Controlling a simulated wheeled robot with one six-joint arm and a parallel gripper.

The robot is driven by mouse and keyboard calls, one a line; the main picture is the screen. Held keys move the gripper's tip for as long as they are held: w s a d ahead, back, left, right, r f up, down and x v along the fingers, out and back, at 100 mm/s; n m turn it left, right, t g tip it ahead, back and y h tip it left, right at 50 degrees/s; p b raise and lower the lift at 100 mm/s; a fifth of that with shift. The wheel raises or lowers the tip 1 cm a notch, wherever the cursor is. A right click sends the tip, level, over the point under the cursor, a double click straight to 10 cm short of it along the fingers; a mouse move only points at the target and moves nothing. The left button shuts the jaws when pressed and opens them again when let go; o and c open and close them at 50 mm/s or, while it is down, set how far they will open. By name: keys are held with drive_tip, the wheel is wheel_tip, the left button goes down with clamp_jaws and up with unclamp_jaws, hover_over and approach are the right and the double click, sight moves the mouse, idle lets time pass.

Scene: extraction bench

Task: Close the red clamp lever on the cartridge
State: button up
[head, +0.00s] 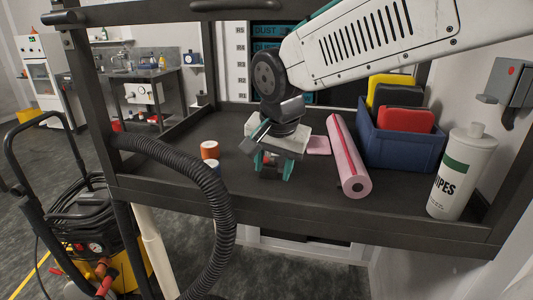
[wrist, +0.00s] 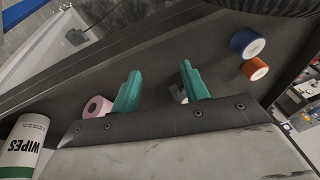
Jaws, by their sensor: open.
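I cannot make out the cartridge or its red clamp lever for certain in either view. My gripper (head: 272,172) points down over the middle of the dark shelf in the head view, its two teal fingers apart. The wrist view shows the same gripper (wrist: 160,82) open, with a clear gap between the fingers. A small pale grey piece (wrist: 178,94) shows beside the right finger in the wrist view, partly hidden by it. I cannot tell what it is. My wrist and fingers hide the shelf just behind them in the head view.
A pink roll (head: 347,155) lies right of my gripper, beside a blue bin (head: 402,147) of coloured boxes. A white wipes bottle (head: 462,175) stands at the right. Orange (head: 210,150) and blue (wrist: 247,42) rolls stand left of my gripper. A black hose (head: 215,190) crosses the front edge.

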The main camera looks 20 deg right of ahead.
drive_tip(key=shift+s+a, duration=0.15)
drive_tip(key=shift+s, duration=1.25)
